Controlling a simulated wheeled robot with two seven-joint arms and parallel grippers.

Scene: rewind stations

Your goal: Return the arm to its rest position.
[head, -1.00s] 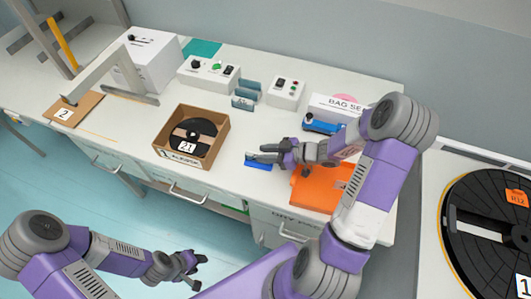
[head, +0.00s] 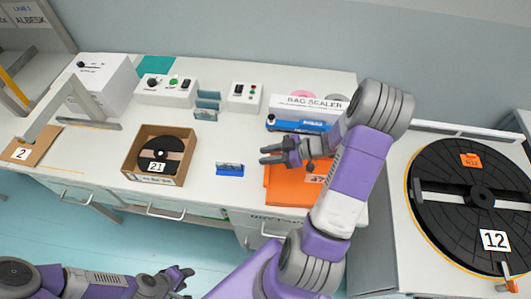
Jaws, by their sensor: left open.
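My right gripper (head: 268,155) is raised over the right part of the bench, its fingers apart and empty, close to the orange pouch (head: 281,191). A small blue item (head: 230,170) lies on the bench to its lower left, apart from the fingers. My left gripper (head: 187,277) is low at the bottom of the head view, in front of the bench, open and empty.
An open cardboard box (head: 130,157) holds a black reel labelled 21 (head: 160,155). A blue and white bag sealer (head: 303,114) stands behind my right gripper. Control boxes (head: 166,89) line the back. A large black turntable (head: 455,200) is at right.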

